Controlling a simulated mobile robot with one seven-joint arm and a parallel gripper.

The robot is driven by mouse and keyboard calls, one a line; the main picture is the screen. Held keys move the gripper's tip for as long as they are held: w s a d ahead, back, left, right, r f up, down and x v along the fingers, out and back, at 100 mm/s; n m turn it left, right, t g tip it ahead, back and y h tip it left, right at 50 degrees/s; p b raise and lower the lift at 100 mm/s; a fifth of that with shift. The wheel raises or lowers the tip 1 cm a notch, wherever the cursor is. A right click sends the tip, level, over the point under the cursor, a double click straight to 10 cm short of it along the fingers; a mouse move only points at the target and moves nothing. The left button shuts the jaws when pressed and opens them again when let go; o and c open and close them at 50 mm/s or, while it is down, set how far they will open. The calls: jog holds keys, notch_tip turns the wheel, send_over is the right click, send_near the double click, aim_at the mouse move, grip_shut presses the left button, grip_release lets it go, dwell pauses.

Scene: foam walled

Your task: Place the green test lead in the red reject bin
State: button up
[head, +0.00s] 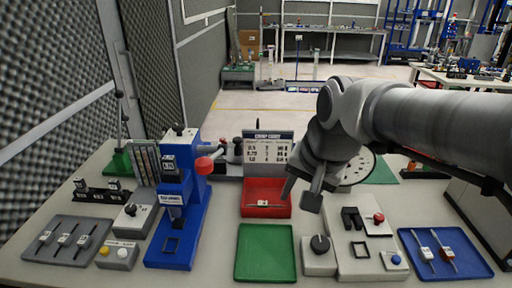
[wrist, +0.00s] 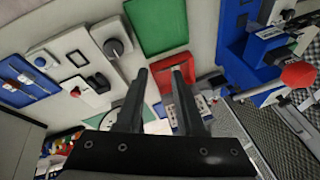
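The red bin (head: 265,211) stands behind the green tray on the bench. A small lead with a pale middle and greenish ends, seemingly the green test lead (head: 263,204), lies inside it, low and roughly crosswise. My gripper (head: 300,196) is above and just right of the bin, with its two fingers apart and nothing visible between them. In the wrist view my gripper (wrist: 161,72) is also open, and part of the red bin (wrist: 163,82) shows between and beside the fingers. The lead cannot be made out there.
An empty green tray (head: 265,252) lies in front of the bin. A blue press (head: 178,220) stands left, a grey tray (head: 66,241) with several leads far left. A button fixture (head: 362,250) and a blue tray (head: 446,254) with two leads are right. A sign (head: 267,147) stands behind.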

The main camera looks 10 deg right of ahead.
jog(key=s+n+t+h, duration=0.1)
jog(key=s+n, duration=0.5)
jog(key=s, duration=0.2)
jog(key=shift+s+f+n, duration=0.3)
jog(key=shift+s+f, duration=0.05)
jog(key=shift+f, duration=0.05)
jog(key=shift+r, duration=0.1)
